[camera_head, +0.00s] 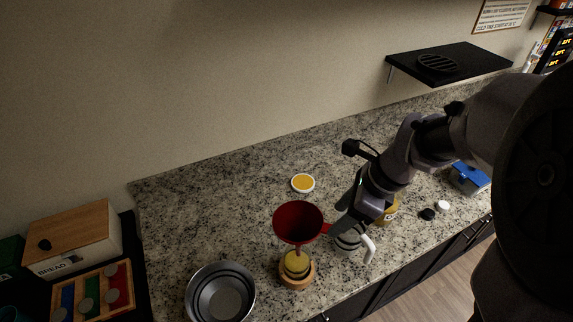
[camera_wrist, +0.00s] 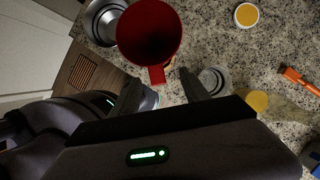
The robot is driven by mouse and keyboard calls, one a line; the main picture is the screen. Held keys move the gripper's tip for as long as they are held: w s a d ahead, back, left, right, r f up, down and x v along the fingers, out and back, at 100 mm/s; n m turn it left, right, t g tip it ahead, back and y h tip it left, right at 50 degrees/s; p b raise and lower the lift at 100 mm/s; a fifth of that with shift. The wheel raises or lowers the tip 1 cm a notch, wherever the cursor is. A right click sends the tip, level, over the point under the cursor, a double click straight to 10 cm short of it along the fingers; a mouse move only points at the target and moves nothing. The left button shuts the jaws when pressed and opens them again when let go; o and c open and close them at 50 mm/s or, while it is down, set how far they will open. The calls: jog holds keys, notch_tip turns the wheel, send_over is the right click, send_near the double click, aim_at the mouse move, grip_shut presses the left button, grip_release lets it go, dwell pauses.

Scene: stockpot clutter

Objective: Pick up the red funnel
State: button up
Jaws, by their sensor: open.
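The red funnel (camera_head: 299,222) stands upright with its wide mouth up, above a small yellow jar (camera_head: 296,263) on a round wooden base (camera_head: 297,279). Its short red handle points right, toward my gripper (camera_head: 338,231). In the wrist view the funnel (camera_wrist: 149,32) shows its dark inside, and its handle (camera_wrist: 157,75) lies between the two fingertips of my gripper (camera_wrist: 158,78). The fingers are apart, with space on both sides of the handle. I cannot tell whether the fingertips are level with the handle. The funnel's spout is mostly hidden.
A glass container (camera_head: 347,240) and a yellow-labelled jar (camera_head: 388,212) are close by on the right. A white-rimmed yellow lid (camera_head: 303,183) lies behind. The granite counter (camera_head: 215,205) is clear at the back left.

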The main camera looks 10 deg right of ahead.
aim_at(327, 228)
jog(key=b+x, duration=0.1)
jog(key=x, duration=0.4)
jog(key=shift+s+a+f, duration=0.1)
jog(key=shift+a+f, duration=0.15)
jog(key=shift+f, duration=0.1)
jog(key=shift+s, duration=0.1)
jog(key=shift+c, duration=0.4)
jog(key=shift+r, duration=0.1)
grip_shut()
